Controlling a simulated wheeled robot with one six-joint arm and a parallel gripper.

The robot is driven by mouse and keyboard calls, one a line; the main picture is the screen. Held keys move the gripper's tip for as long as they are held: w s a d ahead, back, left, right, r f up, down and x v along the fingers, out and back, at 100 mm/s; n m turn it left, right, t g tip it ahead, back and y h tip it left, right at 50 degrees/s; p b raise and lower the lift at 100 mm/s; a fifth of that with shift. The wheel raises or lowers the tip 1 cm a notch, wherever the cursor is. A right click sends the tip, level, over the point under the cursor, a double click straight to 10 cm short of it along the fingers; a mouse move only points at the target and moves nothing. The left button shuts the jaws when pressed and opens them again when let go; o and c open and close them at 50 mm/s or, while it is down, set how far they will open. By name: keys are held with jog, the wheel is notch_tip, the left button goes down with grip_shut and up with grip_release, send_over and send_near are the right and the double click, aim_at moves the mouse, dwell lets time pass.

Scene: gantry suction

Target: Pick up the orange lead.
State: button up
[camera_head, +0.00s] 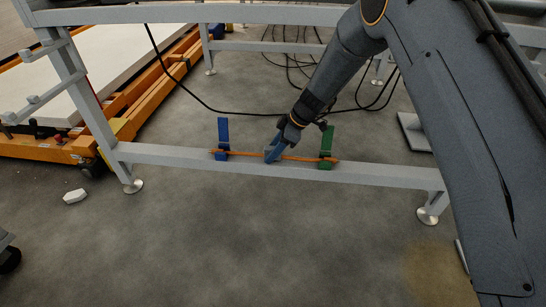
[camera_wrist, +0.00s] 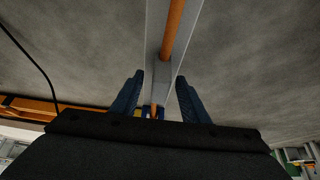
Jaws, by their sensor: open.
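The orange lead (camera_head: 300,158) is a thin straight rod lying lengthwise along a grey beam, across a blue holder (camera_head: 222,140) and a green holder (camera_head: 326,148). My gripper (camera_head: 272,155) is at the lead between the two holders, reaching down from the upper right. In the wrist view my gripper (camera_wrist: 160,88) has its two blue fingers apart, and the lead (camera_wrist: 173,28) runs along the beam and passes in line with the gap between them. I cannot tell whether either finger touches the lead. The gripper hides part of the lead's middle.
The grey beam (camera_head: 390,176) belongs to a metal frame with legs on round feet. Black cables (camera_head: 290,62) hang and lie behind it. An orange platform (camera_head: 40,145) stands at the left. A white piece (camera_head: 75,196) lies on the floor. The floor in front is mostly clear.

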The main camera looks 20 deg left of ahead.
jog(key=shift+c, duration=0.3)
grip_shut()
jog(key=shift+r, duration=0.15)
